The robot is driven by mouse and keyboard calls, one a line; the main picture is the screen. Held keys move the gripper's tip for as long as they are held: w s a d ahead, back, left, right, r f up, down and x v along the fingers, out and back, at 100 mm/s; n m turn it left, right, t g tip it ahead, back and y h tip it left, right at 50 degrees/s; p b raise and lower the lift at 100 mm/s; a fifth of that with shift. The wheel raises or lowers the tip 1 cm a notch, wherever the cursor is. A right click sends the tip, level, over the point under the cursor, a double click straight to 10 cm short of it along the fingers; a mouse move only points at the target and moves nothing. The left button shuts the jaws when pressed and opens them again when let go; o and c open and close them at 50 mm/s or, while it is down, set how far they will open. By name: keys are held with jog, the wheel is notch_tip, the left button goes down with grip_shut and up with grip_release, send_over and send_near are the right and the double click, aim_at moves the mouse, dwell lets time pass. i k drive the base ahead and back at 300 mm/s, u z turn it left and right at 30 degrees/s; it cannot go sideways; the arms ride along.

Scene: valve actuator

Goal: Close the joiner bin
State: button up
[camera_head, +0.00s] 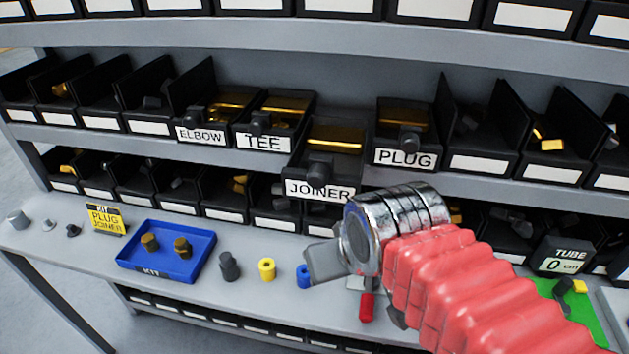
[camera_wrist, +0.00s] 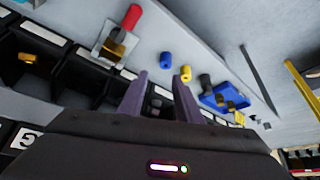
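The joiner bin (camera_head: 320,189) is a black bin with a white JOINER label and a dark knob, on the middle shelf in the head view. It juts out further forward than the elbow bin (camera_head: 200,135), tee bin (camera_head: 263,142) and plug bin (camera_head: 404,157). Gold shows inside it. My gripper (camera_head: 318,263) is below and in front of the joiner bin, over the worktop and apart from the bin. In the wrist view my gripper (camera_wrist: 160,88) has its two fingers spread with nothing held between them. I cannot pick out the joiner bin in the wrist view.
A blue kit tray (camera_head: 205,243) holding two brownish parts stands on the worktop. A dark part (camera_head: 229,266), a yellow part (camera_head: 267,269) and a blue part (camera_head: 303,276) stand to its right. A red-handled tool (camera_head: 366,305) is below my wrist.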

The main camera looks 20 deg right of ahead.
aim_at(325, 164)
jog(key=z, duration=0.15)
jog(key=k, duration=1.6)
jog(key=u, duration=0.8)
jog(key=i, duration=0.95)
jog(key=u, duration=0.1)
